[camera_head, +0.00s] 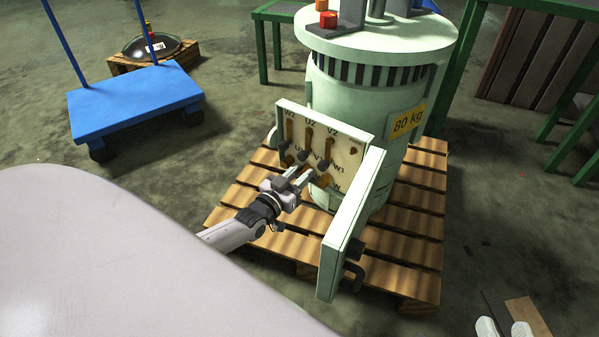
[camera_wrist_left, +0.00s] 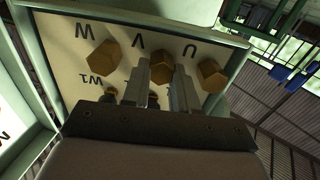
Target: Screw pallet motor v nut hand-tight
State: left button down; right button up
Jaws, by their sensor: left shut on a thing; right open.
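The pale green motor (camera_head: 375,110) stands upright on a wooden pallet (camera_head: 415,225), with its terminal board (camera_head: 345,150) facing my left arm. In the left wrist view, three brass hex nuts sit in a row on the board: the W nut (camera_wrist_left: 105,57), the V nut (camera_wrist_left: 162,68) in the middle and the U nut (camera_wrist_left: 211,75). My left gripper (camera_head: 303,177) reaches the lower part of the board. Its fingers, also in the left wrist view (camera_wrist_left: 162,88), are shut on the V nut, one on each side. The nut's threads are hidden.
The raised frame and open cover (camera_head: 350,225) of the terminal box stand right beside my left gripper. A blue cart (camera_head: 135,100) is at the left. Green steel frames (camera_head: 262,50) stand behind. Bare floor lies left of the pallet.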

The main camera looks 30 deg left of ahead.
pick_arm(q)
jog(key=m, duration=0.7)
jog(key=m+b, duration=0.1)
jog(key=m, duration=1.3)
jog(key=shift+d+f, duration=0.3)
jog(key=shift+f, duration=0.1)
pick_arm(e)
jog(key=shift+d+r+t, duration=0.25)
jog(key=shift+d+t, duration=0.05)
jog(key=shift+r, duration=0.1)
pick_arm(q)
jog(key=c, duration=0.9)
grip_release()
jog(key=shift+r, duration=0.1)
pick_arm(e)
jog(key=shift+s+f, duration=0.1)
jog(key=shift+f, duration=0.15)
